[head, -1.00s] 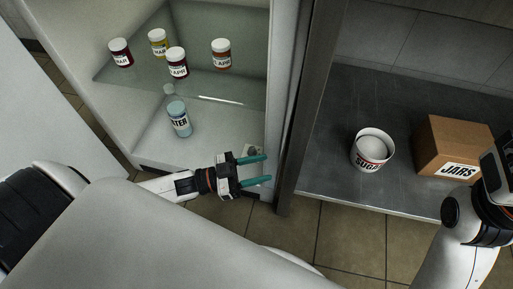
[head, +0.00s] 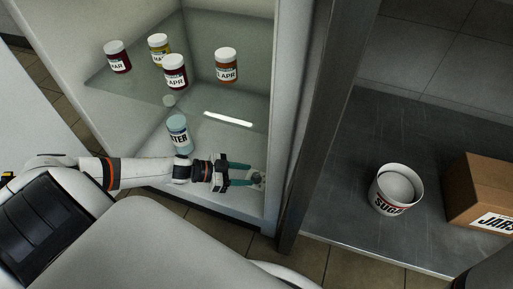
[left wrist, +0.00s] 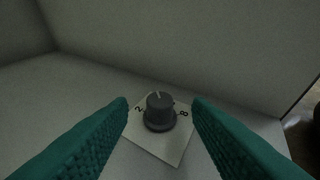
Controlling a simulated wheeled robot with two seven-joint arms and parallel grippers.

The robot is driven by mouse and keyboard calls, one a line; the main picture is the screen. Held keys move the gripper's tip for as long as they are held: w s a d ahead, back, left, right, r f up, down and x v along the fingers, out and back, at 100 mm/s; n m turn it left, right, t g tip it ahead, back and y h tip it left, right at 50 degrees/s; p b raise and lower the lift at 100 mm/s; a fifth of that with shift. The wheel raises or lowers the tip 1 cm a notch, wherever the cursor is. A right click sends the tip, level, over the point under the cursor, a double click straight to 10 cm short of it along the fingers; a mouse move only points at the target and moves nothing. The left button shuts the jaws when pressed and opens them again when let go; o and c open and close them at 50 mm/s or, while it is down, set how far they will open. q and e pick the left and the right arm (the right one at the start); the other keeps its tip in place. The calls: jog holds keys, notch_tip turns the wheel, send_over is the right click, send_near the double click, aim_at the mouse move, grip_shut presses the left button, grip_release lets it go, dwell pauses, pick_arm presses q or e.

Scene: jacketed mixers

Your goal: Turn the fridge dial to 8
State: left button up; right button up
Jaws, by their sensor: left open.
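The fridge dial (left wrist: 159,112) is a dark grey round knob on a pale square plate. In the left wrist view a 2 shows on its left and an 8 on its right. A light pointer mark on the knob points away from me, between those numbers. In the head view the dial (head: 258,178) is small, low at the right inside the open fridge (head: 286,110). My left gripper (head: 251,175) is open with teal fingers. Its fingertips (left wrist: 160,104) lie to either side of the knob, apart from it. My right gripper is out of view.
Several labelled jars (head: 174,72) stand on the fridge's glass shelf (head: 205,98). A water bottle (head: 179,135) stands below, behind my left forearm. To the right, a sugar tub (head: 397,188) and a jars box (head: 482,190) stand on a dark counter (head: 345,215).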

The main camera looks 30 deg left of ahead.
aim_at(254, 175)
pick_arm(q)
jog(key=shift+b+x, duration=0.85)
jog(key=shift+x, duration=1.4)
jog(key=shift+c, duration=0.2)
jog(key=c, duration=0.9)
